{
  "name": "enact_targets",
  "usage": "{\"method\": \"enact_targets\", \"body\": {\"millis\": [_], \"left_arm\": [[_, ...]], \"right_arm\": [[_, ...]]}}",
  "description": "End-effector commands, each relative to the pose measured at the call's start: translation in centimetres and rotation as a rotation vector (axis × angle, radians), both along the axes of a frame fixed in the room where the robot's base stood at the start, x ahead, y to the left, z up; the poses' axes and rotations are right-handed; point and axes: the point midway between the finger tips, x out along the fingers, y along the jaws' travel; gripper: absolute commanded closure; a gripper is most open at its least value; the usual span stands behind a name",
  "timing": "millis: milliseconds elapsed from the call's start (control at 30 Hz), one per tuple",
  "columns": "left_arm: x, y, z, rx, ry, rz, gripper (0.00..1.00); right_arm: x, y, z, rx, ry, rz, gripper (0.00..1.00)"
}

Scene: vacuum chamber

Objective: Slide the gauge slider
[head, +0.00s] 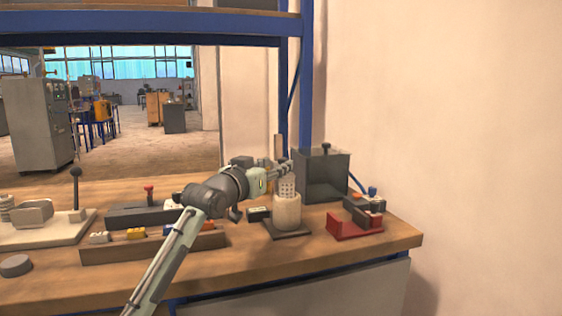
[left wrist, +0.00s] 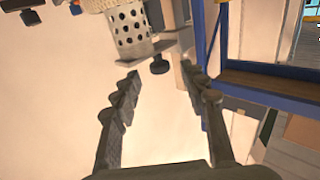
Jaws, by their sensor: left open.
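My left gripper (head: 283,167) reaches in from the left above the bench, at the top of a perforated metal cylinder (head: 287,187) on a cream body. It is open and empty. In the left wrist view its two fingers (left wrist: 160,76) stand apart. A small dark knob (left wrist: 159,65) on a grey flat bar (left wrist: 140,54) shows just beyond the gap between the fingertips, beside the perforated cylinder (left wrist: 130,27). I cannot tell for sure which part is the gauge slider; contact is not clear. My right gripper is not in view.
A dark box (head: 325,178) with a knob on top stands just right of the gripper. A red holder (head: 354,224) is at the right. A wooden rack (head: 150,247) and a lever device (head: 40,222) are on the left. A blue shelf post (head: 306,75) rises behind.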

Motion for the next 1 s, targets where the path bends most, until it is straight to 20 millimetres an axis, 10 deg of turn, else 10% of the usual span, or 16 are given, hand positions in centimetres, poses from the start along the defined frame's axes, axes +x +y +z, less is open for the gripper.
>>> {"method": "enact_targets", "body": {"millis": [567,1000], "left_arm": [[2.8,-1.5,0.0,0.000,0.000,-0.001,0.58],[2.8,-1.5,0.0,0.000,0.000,0.000,1.00]], "right_arm": [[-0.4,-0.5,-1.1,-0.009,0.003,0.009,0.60],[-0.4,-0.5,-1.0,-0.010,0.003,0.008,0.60]]}}
